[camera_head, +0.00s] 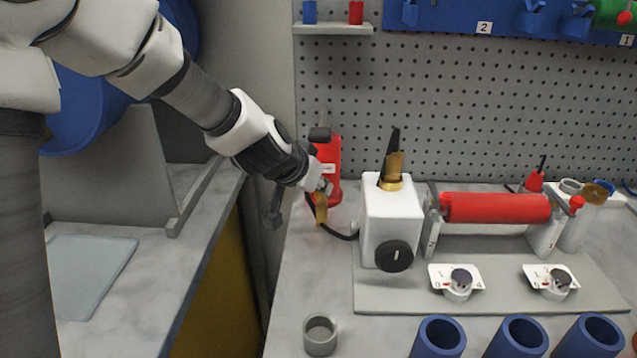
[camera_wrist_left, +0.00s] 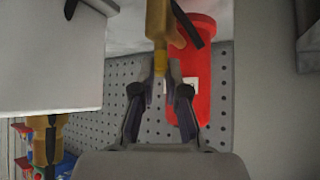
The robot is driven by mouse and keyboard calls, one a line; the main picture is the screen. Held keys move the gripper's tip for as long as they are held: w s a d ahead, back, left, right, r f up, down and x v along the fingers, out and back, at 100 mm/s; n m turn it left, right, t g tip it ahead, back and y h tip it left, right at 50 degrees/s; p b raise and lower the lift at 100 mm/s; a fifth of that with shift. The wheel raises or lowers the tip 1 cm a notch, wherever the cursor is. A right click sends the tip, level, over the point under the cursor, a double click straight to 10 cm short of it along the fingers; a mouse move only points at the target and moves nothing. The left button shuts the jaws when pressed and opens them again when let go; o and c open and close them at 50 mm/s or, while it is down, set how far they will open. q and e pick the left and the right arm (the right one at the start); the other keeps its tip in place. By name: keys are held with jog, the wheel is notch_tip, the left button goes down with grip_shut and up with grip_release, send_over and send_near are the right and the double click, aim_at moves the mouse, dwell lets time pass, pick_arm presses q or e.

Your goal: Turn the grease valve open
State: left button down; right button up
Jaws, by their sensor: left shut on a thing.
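A red cylinder (camera_head: 328,158) with a dark cap stands at the back left of the work table, against the pegboard. A yellow valve piece (camera_head: 321,208) hangs at its front, by a black hose (camera_head: 342,235) that runs toward a white box (camera_head: 392,222). My left gripper (camera_head: 323,188) reaches in from the left in front of the red cylinder. In the left wrist view its fingers (camera_wrist_left: 163,78) are closed around the narrow end of the yellow piece (camera_wrist_left: 158,30), beside the red cylinder (camera_wrist_left: 199,65). My right gripper is out of view.
The white box carries a black knob (camera_head: 394,256) and an upright yellow-and-black fitting (camera_head: 392,168). A red roller (camera_head: 495,208) and two small white dial units stand to its right. A grey ring (camera_head: 320,335) and blue cylinders (camera_head: 438,338) line the front.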

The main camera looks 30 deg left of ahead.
pick_arm(q)
jog(key=shift+s+f, duration=0.1)
jog(key=shift+f, duration=0.1)
jog(key=c, duration=1.4)
grip_release()
jog(key=shift+o, duration=1)
jog(key=shift+r, duration=0.15)
